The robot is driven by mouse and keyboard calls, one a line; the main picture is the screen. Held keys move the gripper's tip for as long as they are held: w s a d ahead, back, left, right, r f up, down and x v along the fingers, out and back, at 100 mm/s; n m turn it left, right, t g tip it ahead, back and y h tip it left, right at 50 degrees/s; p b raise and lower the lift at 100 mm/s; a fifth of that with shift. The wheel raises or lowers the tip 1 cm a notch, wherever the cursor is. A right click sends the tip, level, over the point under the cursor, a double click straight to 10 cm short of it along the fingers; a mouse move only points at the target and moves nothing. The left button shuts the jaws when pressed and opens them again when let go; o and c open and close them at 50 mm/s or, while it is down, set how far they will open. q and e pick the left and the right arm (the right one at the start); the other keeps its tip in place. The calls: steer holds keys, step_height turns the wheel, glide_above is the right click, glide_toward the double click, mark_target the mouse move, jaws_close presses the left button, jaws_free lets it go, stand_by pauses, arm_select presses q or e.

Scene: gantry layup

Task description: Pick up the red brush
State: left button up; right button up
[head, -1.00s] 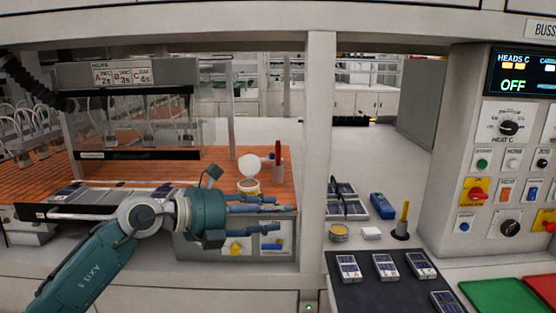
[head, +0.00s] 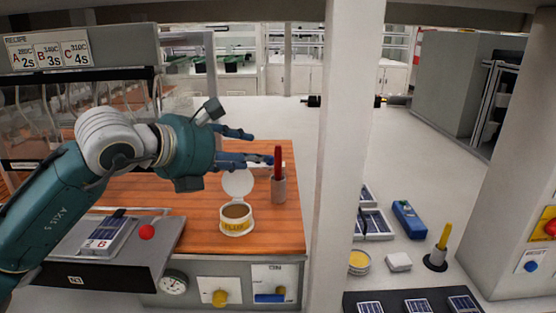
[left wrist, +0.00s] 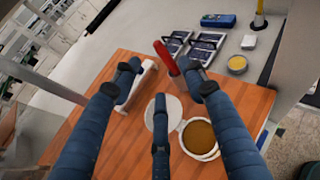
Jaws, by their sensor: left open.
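The red brush (head: 278,160) stands upright in a small grey cup (head: 278,192) near the right edge of the wooden worktop. The brush also shows in the left wrist view (left wrist: 166,58), beyond the fingers and between their tips. My left gripper (head: 258,147) is open and empty, its fingers pointing right, just left of the brush in the picture. In the left wrist view its three fingers (left wrist: 162,80) are spread apart. The cup is mostly hidden there behind the right finger. My right gripper is not in view.
An open filler tub (head: 237,226) with a raised white lid stands left of the cup. A white bar (left wrist: 144,84) lies beside the brush. A pale post (head: 349,140) rises right of the worktop (head: 200,210).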

mark_target(276, 152)
arm_select(q)
steer(key=p+x, duration=0.2)
steer(key=x, duration=0.1)
steer(key=p+x, duration=0.2)
steer(key=x, duration=0.1)
steer(key=r+p+x, duration=0.1)
steer(key=x, duration=0.2)
steer(key=shift+w+d+f+p, duration=0.15)
steer(key=shift+w+d+p, duration=0.15)
steer(key=shift+d+p, duration=0.1)
steer(key=shift+w+d+f, duration=0.15)
steer(key=c, duration=1.1)
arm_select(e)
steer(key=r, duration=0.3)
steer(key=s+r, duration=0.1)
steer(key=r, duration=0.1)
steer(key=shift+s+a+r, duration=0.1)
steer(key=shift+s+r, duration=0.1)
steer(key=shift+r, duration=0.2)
